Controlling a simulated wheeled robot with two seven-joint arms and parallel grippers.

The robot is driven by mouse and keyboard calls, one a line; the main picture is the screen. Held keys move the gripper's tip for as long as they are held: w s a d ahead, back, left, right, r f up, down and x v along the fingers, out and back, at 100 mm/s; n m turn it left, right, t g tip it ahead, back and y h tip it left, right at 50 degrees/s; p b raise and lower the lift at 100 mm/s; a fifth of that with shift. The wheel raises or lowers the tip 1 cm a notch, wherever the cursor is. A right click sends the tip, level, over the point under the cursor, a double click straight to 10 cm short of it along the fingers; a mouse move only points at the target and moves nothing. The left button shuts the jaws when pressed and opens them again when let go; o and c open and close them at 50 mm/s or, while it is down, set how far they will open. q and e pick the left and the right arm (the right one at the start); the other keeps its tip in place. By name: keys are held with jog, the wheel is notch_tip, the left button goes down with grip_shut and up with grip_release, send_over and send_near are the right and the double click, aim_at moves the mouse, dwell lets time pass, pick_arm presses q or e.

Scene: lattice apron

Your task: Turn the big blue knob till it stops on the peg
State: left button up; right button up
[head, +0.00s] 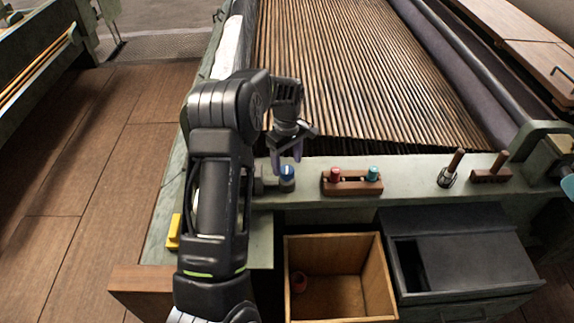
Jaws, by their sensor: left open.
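The big blue knob (287,172) sits on a dark mount on the machine's pale green front ledge, left of the red and teal knobs. My left gripper (288,157) is open, pointing down just above and behind the blue knob. Its fingers overlap the knob's upper side in the picture, and I cannot tell whether they touch it. The peg cannot be made out. My right gripper is not in view.
A wooden block holds a red knob (335,174) and a teal knob (373,174). An open wooden box (291,268) and a dark metal box (470,262) sit below the ledge (410,182). Slats (350,70) run behind.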

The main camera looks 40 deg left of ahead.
pick_arm(q)
jog(key=shift+f, duration=1.2)
jog(key=c, duration=1.4)
